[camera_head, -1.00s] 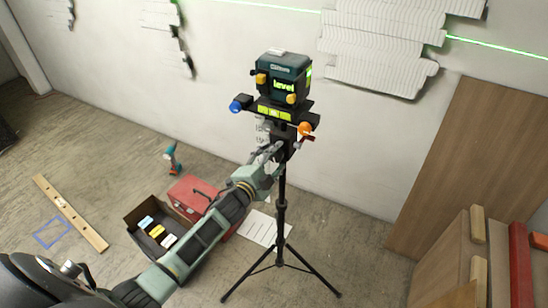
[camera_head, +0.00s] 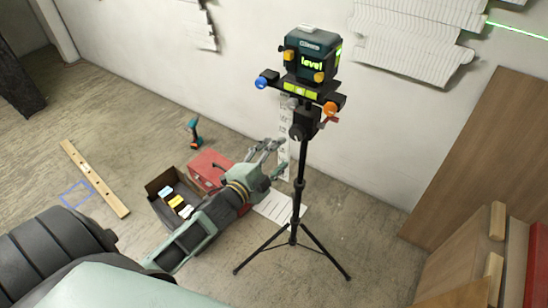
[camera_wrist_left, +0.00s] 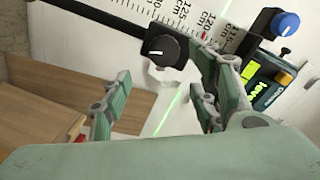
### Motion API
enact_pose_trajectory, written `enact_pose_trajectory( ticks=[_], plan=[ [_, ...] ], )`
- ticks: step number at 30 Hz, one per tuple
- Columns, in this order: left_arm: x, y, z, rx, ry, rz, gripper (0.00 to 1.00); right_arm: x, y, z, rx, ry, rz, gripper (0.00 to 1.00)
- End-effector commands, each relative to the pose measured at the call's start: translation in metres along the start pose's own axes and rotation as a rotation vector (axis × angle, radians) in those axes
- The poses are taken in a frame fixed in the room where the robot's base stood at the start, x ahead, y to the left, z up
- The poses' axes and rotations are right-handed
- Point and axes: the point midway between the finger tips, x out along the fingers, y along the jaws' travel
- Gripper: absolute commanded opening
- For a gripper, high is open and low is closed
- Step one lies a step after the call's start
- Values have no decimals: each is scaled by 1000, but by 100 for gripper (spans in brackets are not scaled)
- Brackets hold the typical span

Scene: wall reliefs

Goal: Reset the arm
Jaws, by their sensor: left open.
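My left arm comes in from the lower left in the head view. Its gripper (camera_head: 274,158) is open and empty, left of the tripod (camera_head: 300,190) pole and apart from it. A teal laser level (camera_head: 311,58) stands on top of the tripod, its screen reading "level", with blue and orange knobs beneath it. In the left wrist view the open fingers (camera_wrist_left: 160,105) show with nothing between them. The laser level (camera_wrist_left: 272,85) and a black knob (camera_wrist_left: 163,48) are beyond them. My right gripper is in neither view.
A red toolbox (camera_head: 208,168) and an open box (camera_head: 158,186) with coloured labels are on the floor behind my arm. A cordless drill (camera_head: 194,130) and a wooden spirit level (camera_head: 95,178) lie farther left. Wooden boards (camera_head: 480,150) lean at the right. White reliefs (camera_head: 415,40) are on the wall.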

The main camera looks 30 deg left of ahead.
Motion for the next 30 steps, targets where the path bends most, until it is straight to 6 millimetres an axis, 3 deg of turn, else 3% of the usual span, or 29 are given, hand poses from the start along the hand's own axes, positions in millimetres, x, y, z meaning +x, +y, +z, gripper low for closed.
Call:
enact_pose_trajectory(
  ticks=[6, 22, 26, 29, 30],
  plan=[
    [-11, 0, 0, -1, 1, -1, 55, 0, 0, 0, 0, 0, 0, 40],
    [-10, 3, 2, -6, -5, 5, 55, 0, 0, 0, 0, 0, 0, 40],
    [-13, 36, 24, -56, -57, 57, 55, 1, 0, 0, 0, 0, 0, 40],
    [-22, 87, 56, -135, -141, 135, 55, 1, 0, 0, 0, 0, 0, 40],
    [-28, 112, 70, -176, -182, 173, 55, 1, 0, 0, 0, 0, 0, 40]
  ],
)
